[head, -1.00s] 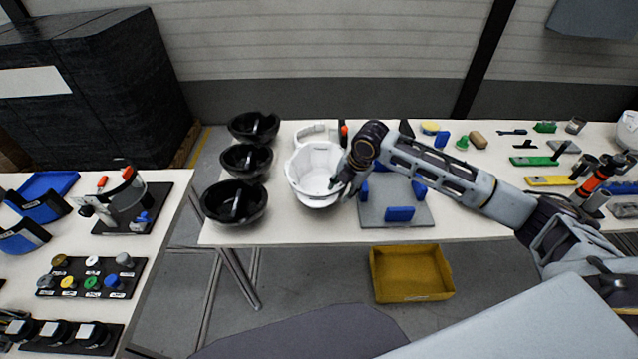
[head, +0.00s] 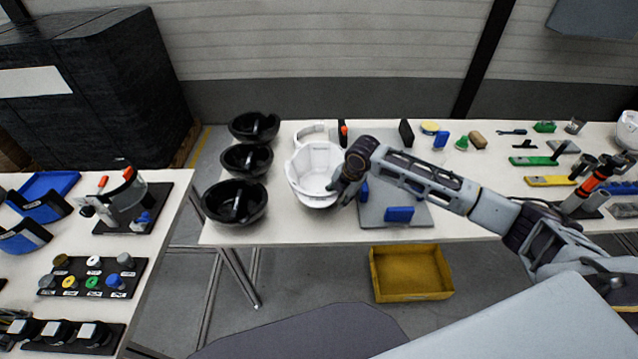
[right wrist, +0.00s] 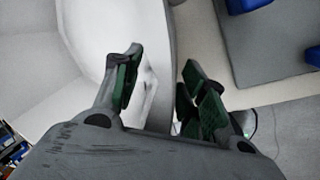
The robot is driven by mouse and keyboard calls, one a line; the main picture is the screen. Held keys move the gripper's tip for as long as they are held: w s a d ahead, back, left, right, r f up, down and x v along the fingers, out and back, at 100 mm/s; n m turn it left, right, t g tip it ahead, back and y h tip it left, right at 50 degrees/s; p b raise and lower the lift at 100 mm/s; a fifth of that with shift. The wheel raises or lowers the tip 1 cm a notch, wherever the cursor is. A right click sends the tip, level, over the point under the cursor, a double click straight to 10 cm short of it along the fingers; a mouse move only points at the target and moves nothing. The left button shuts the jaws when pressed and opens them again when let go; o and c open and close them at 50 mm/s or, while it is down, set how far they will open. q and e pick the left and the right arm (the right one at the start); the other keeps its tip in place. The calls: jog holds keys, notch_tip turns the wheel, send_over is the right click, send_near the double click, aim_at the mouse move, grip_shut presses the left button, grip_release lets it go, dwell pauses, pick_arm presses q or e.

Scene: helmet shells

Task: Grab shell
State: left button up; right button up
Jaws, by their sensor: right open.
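A white helmet shell (head: 312,172) lies open side up on the table, like a bowl. My right gripper (head: 338,190) is at its right front rim in the head view. In the right wrist view the shell (right wrist: 92,28) fills the upper left. My right gripper (right wrist: 165,88) is open there, its green-padded fingers apart. The left finger overlaps the shell's white inside and the right finger is on the outer side. The shell's edge runs between them; whether either finger touches it I cannot tell. My left gripper is not in view.
Three black shells (head: 236,203) stand in a column left of the white one. A grey plate (head: 380,208) with blue blocks (head: 399,214) lies right of it. A yellow bin (head: 411,273) is below the table's front edge. Tools and small parts occupy the table's right side.

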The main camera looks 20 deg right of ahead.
grip_shut()
dwell(0.5)
jog(key=shift+r, duration=5.05)
